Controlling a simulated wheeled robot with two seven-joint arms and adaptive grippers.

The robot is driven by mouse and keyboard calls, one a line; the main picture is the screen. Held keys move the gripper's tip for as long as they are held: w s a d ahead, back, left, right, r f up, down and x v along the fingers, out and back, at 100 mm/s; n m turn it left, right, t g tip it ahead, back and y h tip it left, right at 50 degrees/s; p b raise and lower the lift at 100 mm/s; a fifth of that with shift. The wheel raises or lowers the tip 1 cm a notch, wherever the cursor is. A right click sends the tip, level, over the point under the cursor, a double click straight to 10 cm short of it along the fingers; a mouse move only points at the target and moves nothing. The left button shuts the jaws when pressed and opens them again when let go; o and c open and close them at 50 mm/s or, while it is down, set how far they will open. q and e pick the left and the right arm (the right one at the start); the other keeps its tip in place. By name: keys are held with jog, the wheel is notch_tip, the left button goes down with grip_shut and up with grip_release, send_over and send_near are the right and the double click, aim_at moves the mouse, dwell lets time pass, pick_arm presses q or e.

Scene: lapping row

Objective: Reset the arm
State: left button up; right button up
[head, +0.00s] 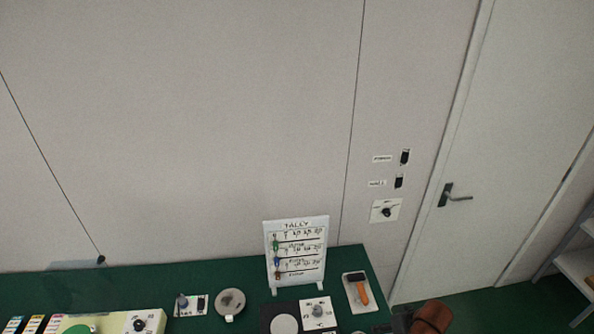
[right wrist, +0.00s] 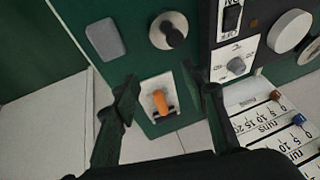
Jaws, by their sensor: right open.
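My right gripper (right wrist: 160,76) shows in the right wrist view, with its two dark fingers spread apart and nothing held between them. My left gripper is not in view.
The green bench (head: 120,282) runs along a pale wall. A white tally board (head: 297,252) stands on it, with a knob panel (head: 318,312) in front. A door (head: 510,130) is at the right. A brown rounded object (head: 432,317) is at the bottom right.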

jog(key=s+a+f, duration=0.3)
jog(key=s+f, duration=0.1)
jog(key=s, duration=0.5)
jog(key=s+d+m+h, duration=0.1)
jog(key=s+d+h, duration=0.1)
jog(key=s+d, duration=0.5)
jog(key=s+d+h, duration=0.2)
jog(key=s, duration=0.9)
notch_tip(320, 180, down, 32)
jog(key=a+g+b, duration=0.1)
jog(key=g+b, duration=0.1)
jog(key=b, duration=0.1)
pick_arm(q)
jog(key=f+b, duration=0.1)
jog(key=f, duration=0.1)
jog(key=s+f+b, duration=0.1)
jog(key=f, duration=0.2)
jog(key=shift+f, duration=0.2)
pick_arm(e)
jog(key=s+f+n+g+y, duration=0.1)
jog(key=s+f, duration=1.9)
jog(key=shift+s+a+f, duration=0.15)
jog(key=shift+a+f, duration=0.05)
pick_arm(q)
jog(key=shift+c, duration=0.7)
pick_arm(e)
jog(key=shift+c, duration=0.5)
